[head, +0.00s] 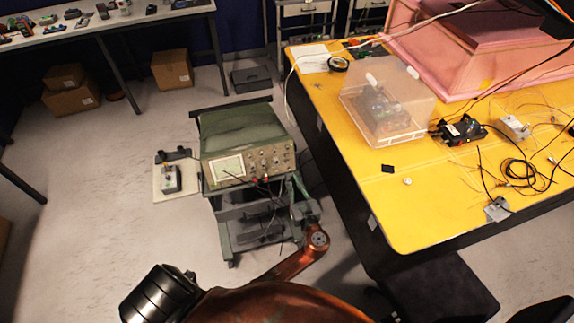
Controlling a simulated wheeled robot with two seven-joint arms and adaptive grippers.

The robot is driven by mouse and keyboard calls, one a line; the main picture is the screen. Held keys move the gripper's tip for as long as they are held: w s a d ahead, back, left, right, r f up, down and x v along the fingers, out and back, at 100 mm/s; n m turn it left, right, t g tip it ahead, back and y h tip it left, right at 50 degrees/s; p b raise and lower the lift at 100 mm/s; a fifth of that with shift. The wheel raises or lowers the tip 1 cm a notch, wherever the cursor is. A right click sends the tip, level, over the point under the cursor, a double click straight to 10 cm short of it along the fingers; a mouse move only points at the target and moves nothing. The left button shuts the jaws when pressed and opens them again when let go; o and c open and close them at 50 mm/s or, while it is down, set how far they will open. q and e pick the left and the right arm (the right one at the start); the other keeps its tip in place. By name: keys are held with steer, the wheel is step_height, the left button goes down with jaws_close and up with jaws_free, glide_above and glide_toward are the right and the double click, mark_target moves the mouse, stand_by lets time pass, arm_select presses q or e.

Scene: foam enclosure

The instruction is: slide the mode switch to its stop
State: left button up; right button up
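A small grey box (172,180) with a stubby upright part on top sits on a pale board (161,197) left of the oscilloscope. It may carry the mode switch, but it is too small to tell. A dark bar-shaped piece (174,155) lies behind the box on the same board. My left gripper (188,275) seems to be at the black ribbed end of my arm at the lower left. It is below and apart from the board. Its fingers are not clear, so I cannot tell open from shut. My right gripper is not in view.
A green oscilloscope (232,168) stands on a cart (230,226) right of the board. A yellow table (425,222) at right holds a clear plastic box (402,82), cables and small devices. Cardboard boxes (172,69) lie at the back.

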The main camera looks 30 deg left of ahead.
mark_target(286, 162)
arm_select(q)
steer(key=x, duration=0.6)
steer(key=shift+w+a+f, duration=0.1)
steer(key=shift+w+a, duration=0.05)
steer(key=shift+a, duration=0.05)
steer(key=shift+c, duration=0.6)
jaws_close()
steer(key=shift+w+d+p, duration=0.25)
steer(key=shift+d+p, duration=0.05)
steer(key=shift+o, duration=0.6)
jaws_free()
